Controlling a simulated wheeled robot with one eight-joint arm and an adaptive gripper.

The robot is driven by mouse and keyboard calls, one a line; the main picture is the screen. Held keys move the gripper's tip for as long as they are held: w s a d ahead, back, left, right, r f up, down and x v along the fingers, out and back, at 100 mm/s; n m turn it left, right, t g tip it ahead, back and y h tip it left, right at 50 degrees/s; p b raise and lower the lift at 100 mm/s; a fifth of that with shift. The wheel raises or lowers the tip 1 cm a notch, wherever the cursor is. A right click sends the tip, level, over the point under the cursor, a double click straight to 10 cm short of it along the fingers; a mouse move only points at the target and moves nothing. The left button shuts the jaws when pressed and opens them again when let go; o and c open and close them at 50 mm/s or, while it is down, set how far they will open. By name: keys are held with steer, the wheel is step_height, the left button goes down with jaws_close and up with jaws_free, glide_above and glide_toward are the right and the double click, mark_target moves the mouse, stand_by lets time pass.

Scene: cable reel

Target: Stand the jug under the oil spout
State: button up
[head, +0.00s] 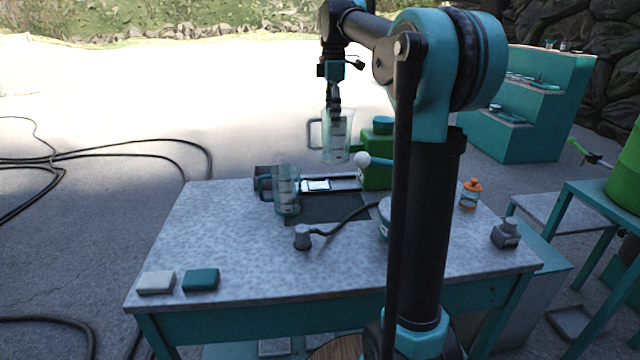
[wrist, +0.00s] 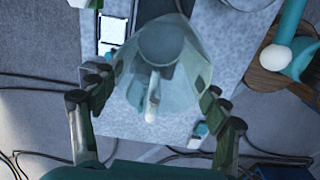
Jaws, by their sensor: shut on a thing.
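A clear jug with a side handle (head: 337,150) hangs upright in my gripper (head: 336,112), above the back of the table. In the wrist view the jug (wrist: 185,60) lies between the two fingers of my gripper (wrist: 153,98), which are shut on it. A second clear jug with a teal handle (head: 288,192) stands on the table, below and left of the held one. A green drum (head: 628,175) at the right edge has a dark tap with a green lever (head: 590,155) on its left side; this looks like the oil spout. What lies under it is partly hidden.
A low stand (head: 565,212) is at the right. Cables (head: 110,155) lie on the left ground.

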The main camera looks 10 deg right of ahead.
step_height(320, 180, down, 18)
stand_by(0.5)
steer(key=shift+f, duration=0.15)
steer(key=o, duration=1.6)
